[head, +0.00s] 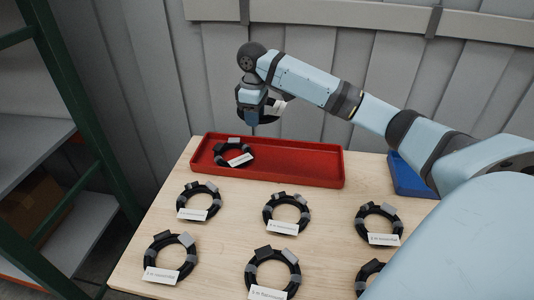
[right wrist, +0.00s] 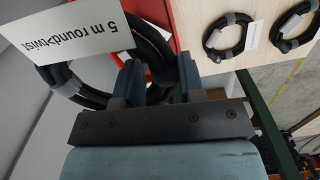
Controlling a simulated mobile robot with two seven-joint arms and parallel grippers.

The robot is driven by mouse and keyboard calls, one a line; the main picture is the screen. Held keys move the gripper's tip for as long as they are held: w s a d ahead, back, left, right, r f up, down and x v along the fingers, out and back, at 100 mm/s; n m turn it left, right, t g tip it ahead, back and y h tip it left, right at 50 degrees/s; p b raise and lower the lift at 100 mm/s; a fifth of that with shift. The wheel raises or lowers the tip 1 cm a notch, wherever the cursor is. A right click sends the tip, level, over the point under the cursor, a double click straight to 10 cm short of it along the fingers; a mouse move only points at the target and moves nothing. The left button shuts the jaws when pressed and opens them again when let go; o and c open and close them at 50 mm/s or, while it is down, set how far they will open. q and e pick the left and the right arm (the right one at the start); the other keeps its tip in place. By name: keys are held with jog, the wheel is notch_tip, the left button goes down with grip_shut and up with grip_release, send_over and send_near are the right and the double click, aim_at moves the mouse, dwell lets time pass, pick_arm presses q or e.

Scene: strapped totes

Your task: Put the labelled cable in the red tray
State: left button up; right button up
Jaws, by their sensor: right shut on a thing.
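My right gripper (head: 254,118) is above the back left of the red tray (head: 300,171) in the head view. In the head view this held cable shows only as a small dark shape with a pale label, partly hidden by the gripper. Another black coiled cable (head: 221,147) with a white label lies in the left end of the red tray. My left gripper is not in view.
Several labelled black cable coils (head: 287,228) lie on the wooden table (head: 228,240) in front of the tray. A blue tray (head: 405,178) stands at the right, partly behind my arm. A green-framed shelf (head: 75,95) stands at the left. The red tray's middle and right are empty.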

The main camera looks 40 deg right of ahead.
jog(key=d+r+n, duration=0.1)
jog(key=d, duration=0.3)
jog(key=f, duration=0.6)
jog(key=f+b, duration=0.1)
jog(key=f, duration=1.2)
jog(key=shift+s+f, duration=0.1)
jog(key=shift+s, duration=0.15)
jog(key=shift+f, duration=0.1)
jog(key=o, duration=1.1)
notch_tip(320, 180, up, 12)
jog(key=shift+p, duration=0.3)
